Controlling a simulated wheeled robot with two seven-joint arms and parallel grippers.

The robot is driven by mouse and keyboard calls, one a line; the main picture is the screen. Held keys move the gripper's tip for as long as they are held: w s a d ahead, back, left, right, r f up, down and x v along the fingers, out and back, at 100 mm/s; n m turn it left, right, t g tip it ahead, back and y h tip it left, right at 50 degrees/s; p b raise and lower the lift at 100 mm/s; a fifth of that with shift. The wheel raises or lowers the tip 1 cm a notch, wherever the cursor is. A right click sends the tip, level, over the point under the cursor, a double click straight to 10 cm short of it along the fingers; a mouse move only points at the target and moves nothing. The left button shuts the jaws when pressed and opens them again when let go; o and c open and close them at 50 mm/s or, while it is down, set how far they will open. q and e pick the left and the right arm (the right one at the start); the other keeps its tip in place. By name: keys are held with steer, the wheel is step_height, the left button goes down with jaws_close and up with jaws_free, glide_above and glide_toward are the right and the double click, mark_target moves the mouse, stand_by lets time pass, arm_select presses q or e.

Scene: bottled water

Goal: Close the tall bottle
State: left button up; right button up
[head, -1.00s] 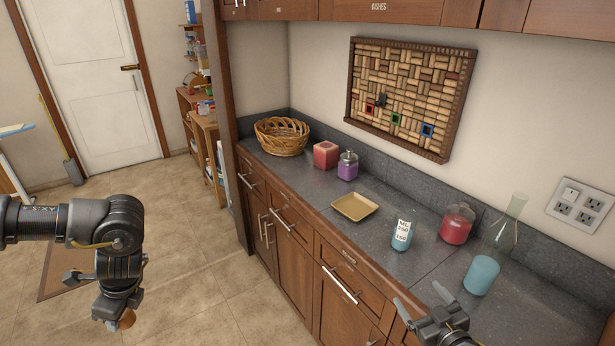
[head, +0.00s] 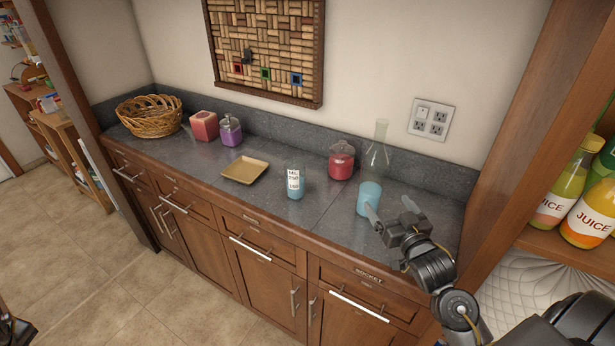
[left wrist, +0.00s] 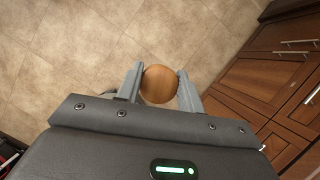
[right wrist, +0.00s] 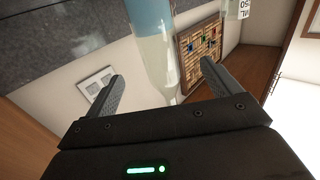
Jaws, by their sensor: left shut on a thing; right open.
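The tall bottle (head: 377,158) stands upright on the counter, with clear glass and a thin open neck above and blue water below. My right gripper (head: 390,208) is open in front of its lower part. In the right wrist view the bottle (right wrist: 155,50) appears upside down, with its neck end between the spread fingers (right wrist: 160,72). I cannot tell whether they touch it. My left gripper (left wrist: 160,80) is shut on a round brown cork-like stopper (left wrist: 160,86), held over the floor. The left gripper is not clear in the head view.
On the grey counter (head: 320,212) stand a labelled beaker with blue water (head: 295,184), a red jar (head: 341,163), a tan tray (head: 245,172), a purple jar (head: 231,134), a pink box (head: 204,126) and a basket (head: 149,118). Juice bottles (head: 590,212) stand on a right-hand shelf.

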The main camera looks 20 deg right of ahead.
mark_target(376, 187)
arm_select(q)
step_height(376, 187, up, 2)
steer(key=shift+r+p, duration=0.1)
steer(key=shift+p, duration=0.8)
arm_select(e)
steer(key=w, duration=0.3)
steer(key=w+d, duration=0.1)
steer(key=w, duration=0.1)
steer(key=shift+w+r, duration=0.15)
steer(key=shift+w, duration=0.5)
arm_select(q)
steer(key=shift+r, duration=0.2)
arm_select(e)
steer(key=shift+w, duration=0.15)
arm_select(q)
step_height(376, 187, up, 2)
steer(key=p, duration=0.2)
steer(key=shift+r+p, duration=0.1)
steer(key=shift+p, duration=0.2)
arm_select(e)
steer(key=w, duration=0.2)
steer(key=w+d, duration=0.1)
steer(key=w, duration=0.1)
steer(key=shift+w+d, duration=0.1)
steer(key=shift+w+f, duration=0.2)
steer(key=shift+w, duration=0.05)
